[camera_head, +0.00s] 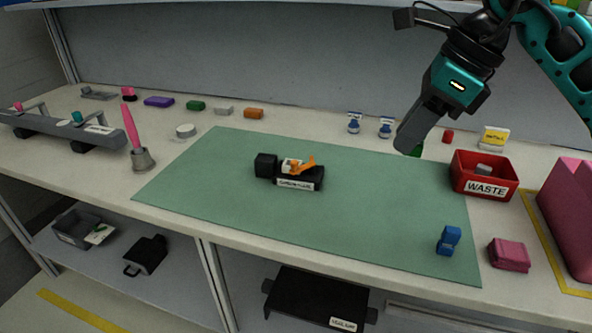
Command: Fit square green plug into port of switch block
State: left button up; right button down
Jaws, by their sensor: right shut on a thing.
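The black block (312,180) lies near the middle of the green mat, with an orange lever on top and a white label on its front; I take it for the switch block. A black cube-shaped part (265,165) sits at its left end. I cannot make out the port opening. My right gripper (410,146) hangs over the mat's far right part, well to the right of the block. It is shut on the green plug (417,151), which is mostly hidden behind the fingers. My left gripper is not in view.
The green mat (230,205) is mostly bare. A blue object (449,240) stands near its front right corner. A red waste bin (484,188) and a pink block (509,254) stand to the right. Small coloured pieces line the back.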

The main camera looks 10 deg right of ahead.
dwell(0.6)
jog(key=shift+w+a+f+n+g, duration=0.1)
jog(key=shift+a+f+n+g, duration=0.3)
jog(key=shift+n, duration=0.3)
pick_arm(q)
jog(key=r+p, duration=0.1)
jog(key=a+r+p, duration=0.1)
jog(key=p, duration=0.1)
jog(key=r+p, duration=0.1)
jog(key=p, duration=0.1)
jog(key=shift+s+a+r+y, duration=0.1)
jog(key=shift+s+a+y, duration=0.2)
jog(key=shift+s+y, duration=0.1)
pick_arm(e)
jog(key=a+f+n+g+h, duration=0.2)
jog(key=f+n, duration=0.3)
jog(key=n, duration=0.7)
jog(key=s+a+f+n+g+h, duration=0.1)
jog(key=a+f+n+g, duration=0.2)
jog(key=f+n, duration=0.3)
jog(key=n+g, duration=0.1)
jog(key=n, duration=0.4)
jog(key=shift+a+f+n+g+h, duration=0.25)
jog(key=shift+a+n+g+h, duration=0.05)
jog(key=shift+a+n+h, duration=0.1)
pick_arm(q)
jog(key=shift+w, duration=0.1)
